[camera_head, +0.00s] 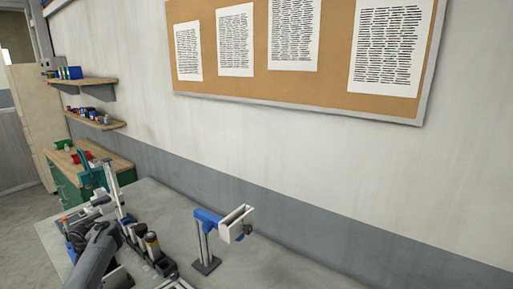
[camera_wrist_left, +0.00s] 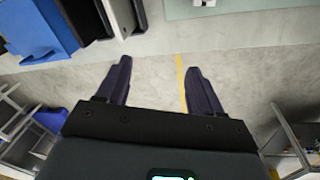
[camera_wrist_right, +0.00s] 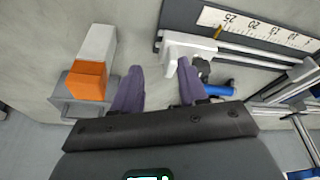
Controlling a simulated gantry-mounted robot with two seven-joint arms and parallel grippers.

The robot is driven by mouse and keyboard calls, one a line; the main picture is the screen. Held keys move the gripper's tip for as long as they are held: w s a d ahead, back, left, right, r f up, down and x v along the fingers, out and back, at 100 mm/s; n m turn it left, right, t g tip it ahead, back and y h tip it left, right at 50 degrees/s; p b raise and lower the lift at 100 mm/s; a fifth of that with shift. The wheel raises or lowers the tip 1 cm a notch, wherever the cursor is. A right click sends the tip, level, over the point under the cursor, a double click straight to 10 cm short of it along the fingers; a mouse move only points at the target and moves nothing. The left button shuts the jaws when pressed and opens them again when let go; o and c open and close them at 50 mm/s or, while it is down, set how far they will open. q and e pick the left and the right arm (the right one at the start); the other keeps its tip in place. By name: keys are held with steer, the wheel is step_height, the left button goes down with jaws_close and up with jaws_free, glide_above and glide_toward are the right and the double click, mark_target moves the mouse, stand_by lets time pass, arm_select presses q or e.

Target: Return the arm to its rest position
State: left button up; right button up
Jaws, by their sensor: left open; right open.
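My left gripper (camera_wrist_left: 157,82) is open in the left wrist view. Its two purple fingers stand apart with nothing between them, above a grey surface with a yellow line (camera_wrist_left: 181,85). My right gripper (camera_wrist_right: 158,84) is open and empty in the right wrist view. An orange block (camera_wrist_right: 87,81) with a pale block (camera_wrist_right: 97,43) behind it lies left of its fingers. A white piece (camera_wrist_right: 180,47) is just beyond the fingertips. In the head view a dark grey arm part shows at the lower left; I cannot tell which arm it is.
A grey table (camera_head: 240,262) carries a blue and white stand (camera_head: 222,222) and a teal device (camera_head: 91,178). A ruler strip (camera_wrist_right: 258,29) runs right of the right gripper. A blue bin (camera_wrist_left: 35,28) is left of the left gripper. Shelves (camera_head: 85,81) hang on the wall.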

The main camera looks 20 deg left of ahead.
arm_select(q)
steer(key=s+d+f+m+t+y, duration=0.2)
steer(key=d+f+m+y, duration=0.1)
steer(key=d+m, duration=0.75)
steer(key=s+d+f+m+t+y, duration=0.1)
steer(key=s+d+f+m+y, duration=0.15)
steer(key=d+m, duration=0.8)
steer(key=s+d+f+m+t+h, duration=0.1)
steer(key=s+d+m+h, duration=0.1)
steer(key=s+d+m, duration=0.75)
steer(key=s+d+f+m+h, duration=0.15)
steer(key=s+d+m, duration=0.45)
steer(key=d, duration=0.6)
steer(key=d+n+h, duration=0.4)
steer(key=d+n, duration=0.1)
steer(key=d, duration=0.3)
step_height(320, 180, up, 21)
steer(key=p, duration=2.1)
steer(key=shift+s+d, duration=0.3)
steer(key=shift+s, duration=0.15)
